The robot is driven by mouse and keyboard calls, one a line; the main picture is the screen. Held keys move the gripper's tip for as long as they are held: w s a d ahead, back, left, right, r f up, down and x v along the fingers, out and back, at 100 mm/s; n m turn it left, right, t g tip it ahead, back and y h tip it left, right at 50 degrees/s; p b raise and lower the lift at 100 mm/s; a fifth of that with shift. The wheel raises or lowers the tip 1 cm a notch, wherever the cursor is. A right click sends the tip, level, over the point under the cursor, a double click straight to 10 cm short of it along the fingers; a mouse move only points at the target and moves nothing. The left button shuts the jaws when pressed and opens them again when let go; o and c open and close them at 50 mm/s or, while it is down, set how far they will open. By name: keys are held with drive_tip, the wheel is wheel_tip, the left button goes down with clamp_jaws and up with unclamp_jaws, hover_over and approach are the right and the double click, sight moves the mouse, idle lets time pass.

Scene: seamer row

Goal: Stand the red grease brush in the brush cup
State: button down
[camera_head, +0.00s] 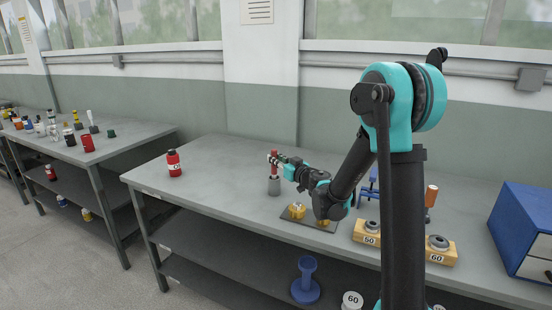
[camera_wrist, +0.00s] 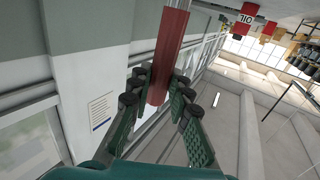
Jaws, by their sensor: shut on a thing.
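The red grease brush (camera_head: 274,169) is upright above the middle of the bench. My gripper (camera_head: 276,160) is shut around its red handle. In the wrist view the red handle (camera_wrist: 168,60) lies between the two green finger pads of my gripper (camera_wrist: 160,92), with a grey metal part beyond it. A small grey cylinder, which looks like the brush cup (camera_head: 274,187), stands on the bench directly below the red handle. The brush's lower end is not clearly visible, and I cannot tell whether it is inside the cup.
A red bottle (camera_head: 174,163) stands on the bench's left part. A dark plate with brass parts (camera_head: 297,210) lies in front of the cup. Wooden blocks marked 50 (camera_head: 367,232) and 60 (camera_head: 440,251), and a blue cabinet (camera_head: 524,230), are to the right. Bench between bottle and cup is clear.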

drive_tip(key=shift+f, duration=0.6)
drive_tip(key=shift+f, duration=0.35)
drive_tip(key=shift+f, duration=0.6)
drive_tip(key=c, duration=1.3)
unclamp_jaws()
